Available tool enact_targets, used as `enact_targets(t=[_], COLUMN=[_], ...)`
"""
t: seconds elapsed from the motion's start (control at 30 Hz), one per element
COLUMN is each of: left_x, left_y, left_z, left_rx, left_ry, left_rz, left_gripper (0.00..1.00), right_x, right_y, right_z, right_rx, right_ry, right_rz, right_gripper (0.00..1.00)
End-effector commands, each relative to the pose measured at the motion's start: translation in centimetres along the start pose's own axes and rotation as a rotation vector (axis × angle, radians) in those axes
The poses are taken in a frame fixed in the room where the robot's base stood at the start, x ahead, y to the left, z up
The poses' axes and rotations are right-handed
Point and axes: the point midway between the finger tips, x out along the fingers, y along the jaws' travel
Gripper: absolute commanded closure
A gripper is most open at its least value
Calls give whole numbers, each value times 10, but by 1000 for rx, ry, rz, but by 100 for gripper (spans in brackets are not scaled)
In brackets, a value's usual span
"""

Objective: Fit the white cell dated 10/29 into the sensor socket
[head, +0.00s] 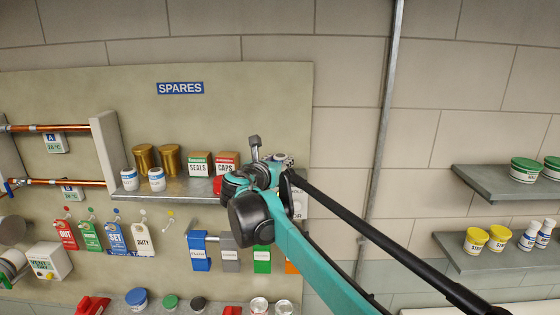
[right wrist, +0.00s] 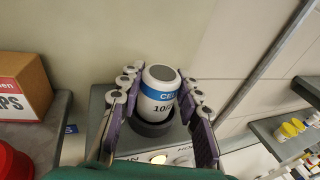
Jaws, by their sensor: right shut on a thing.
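The white cell (right wrist: 158,88), with a grey top and a blue band, stands upright in the right wrist view. Its label shows "CEL" and "10/"; the rest of the date is hidden by a finger. In the head view my right gripper (head: 272,165) is at the shelf's right end and hides most of the box. My left gripper is not in view.
The spares shelf (head: 165,192) holds two white jars (head: 156,179), brass cans and boxes marked SEALS (head: 199,165) and CAPS (head: 227,161). Tags (head: 115,238) hang below. A vertical pipe (head: 386,100) and side shelves (head: 490,180) stand to the right.

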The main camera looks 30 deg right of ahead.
Motion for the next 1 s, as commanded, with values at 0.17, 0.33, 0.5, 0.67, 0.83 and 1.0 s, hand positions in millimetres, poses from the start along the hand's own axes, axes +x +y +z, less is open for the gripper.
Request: enact_targets(t=[0.17, 0.33, 0.5, 0.67, 0.83, 1.0], left_x=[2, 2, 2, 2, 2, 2], left_y=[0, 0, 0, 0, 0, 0], left_z=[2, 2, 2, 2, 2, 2], left_rx=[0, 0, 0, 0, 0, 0], left_ry=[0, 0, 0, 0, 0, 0], left_rz=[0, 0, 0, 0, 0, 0], left_gripper=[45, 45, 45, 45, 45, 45], right_x=[0, 0, 0, 0, 0, -11], right_y=[0, 0, 0, 0, 0, 1], right_z=[-4, -5, -5, -5, -5, -5], right_rx=[0, 0, 0, 0, 0, 0], right_ry=[0, 0, 0, 0, 0, 0], right_rz=[0, 0, 0, 0, 0, 3], right_gripper=[95, 95, 58, 42, 42, 42])
